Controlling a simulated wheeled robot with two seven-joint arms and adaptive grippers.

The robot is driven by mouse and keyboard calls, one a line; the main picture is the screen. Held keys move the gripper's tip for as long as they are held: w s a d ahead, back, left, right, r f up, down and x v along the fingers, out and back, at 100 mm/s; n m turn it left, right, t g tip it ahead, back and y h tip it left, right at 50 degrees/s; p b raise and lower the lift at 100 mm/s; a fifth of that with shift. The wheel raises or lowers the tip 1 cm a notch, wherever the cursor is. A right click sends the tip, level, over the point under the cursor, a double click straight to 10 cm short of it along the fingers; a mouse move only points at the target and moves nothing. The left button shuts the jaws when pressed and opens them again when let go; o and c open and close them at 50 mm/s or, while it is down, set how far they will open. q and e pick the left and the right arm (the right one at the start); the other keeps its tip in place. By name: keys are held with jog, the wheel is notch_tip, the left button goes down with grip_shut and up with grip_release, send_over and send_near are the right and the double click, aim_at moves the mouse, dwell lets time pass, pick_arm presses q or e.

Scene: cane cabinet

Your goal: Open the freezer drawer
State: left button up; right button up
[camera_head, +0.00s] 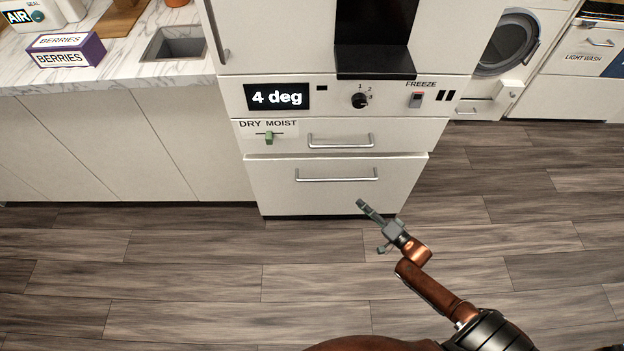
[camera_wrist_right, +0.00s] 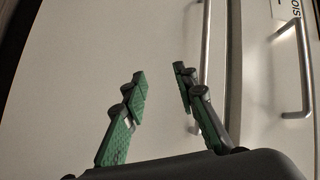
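The freezer drawer (camera_head: 320,196) is the wide white bottom drawer of the fridge, with a horizontal metal handle (camera_head: 337,178). It looks shut or nearly so. My right gripper (camera_head: 374,225) appears just in front of and below the handle's right end in the head view. In the right wrist view my right gripper (camera_wrist_right: 159,73) is open, its green fingers apart with nothing between them. The drawer's handle (camera_wrist_right: 206,50) shows behind and beside the right finger, not between the fingers. Contact cannot be told. My left gripper is out of view.
A shallower drawer (camera_head: 400,134) with its own handle (camera_head: 340,141) and a green DRY/MOIST slider (camera_head: 269,137) sits above. Over it is a control panel (camera_head: 320,95). A counter (camera_head: 110,72) stands left. The wood floor (camera_head: 200,265) in front is clear.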

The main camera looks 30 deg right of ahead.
aim_at(341, 180)
jog(key=w+a+r+b, duration=0.1)
jog(key=w+r, duration=0.1)
jog(key=w, duration=0.1)
jog(key=w+a+r+m+t+y+b, duration=0.1)
jog(key=w+r+b, duration=0.1)
jog(key=w, duration=0.2)
jog(key=w+a+r+t+y+b, duration=0.1)
jog(key=w+r+b, duration=0.1)
jog(key=w, duration=0.1)
jog(key=shift+w+a+r+m, duration=0.2)
jog(key=shift+w+m, duration=0.1)
jog(key=shift+w, duration=0.1)
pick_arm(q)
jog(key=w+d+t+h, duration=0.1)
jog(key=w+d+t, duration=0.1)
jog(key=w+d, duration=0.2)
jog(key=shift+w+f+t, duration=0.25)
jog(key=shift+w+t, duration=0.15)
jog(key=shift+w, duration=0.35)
pick_arm(e)
jog(key=shift+w+r, duration=0.2)
jog(key=shift+w, duration=0.15)
jog(key=shift+c, duration=0.3)
grip_shut()
